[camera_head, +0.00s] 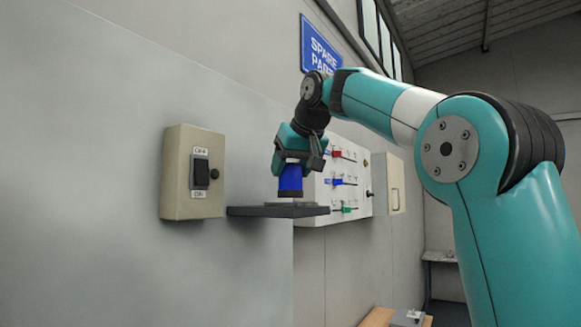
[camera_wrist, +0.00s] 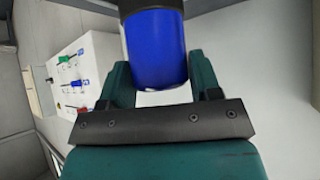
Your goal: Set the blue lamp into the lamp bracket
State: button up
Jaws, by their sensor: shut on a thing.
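The blue lamp (camera_head: 290,178) is upright in my gripper (camera_head: 299,163), with a dark base at its lower end. In the wrist view the blue lamp (camera_wrist: 156,50) sits between the two teal fingers of my gripper (camera_wrist: 150,85), which are shut on it. A dark flat shelf-like bracket (camera_head: 278,211) juts from the wall directly under the lamp. The lamp's base is at or just above the bracket's top; I cannot tell whether they touch. The bracket's seat is hidden.
A beige switch box (camera_head: 193,173) is on the wall left of the bracket. A white panel (camera_head: 342,185) with red, blue and green handles is behind and to the right; it also shows in the wrist view (camera_wrist: 95,68). A blue sign (camera_head: 319,48) hangs above.

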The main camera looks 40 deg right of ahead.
jog(key=shift+f+b, duration=0.65)
jog(key=shift+f, duration=0.25)
jog(key=o, duration=1.1)
jog(key=shift+r, duration=0.1)
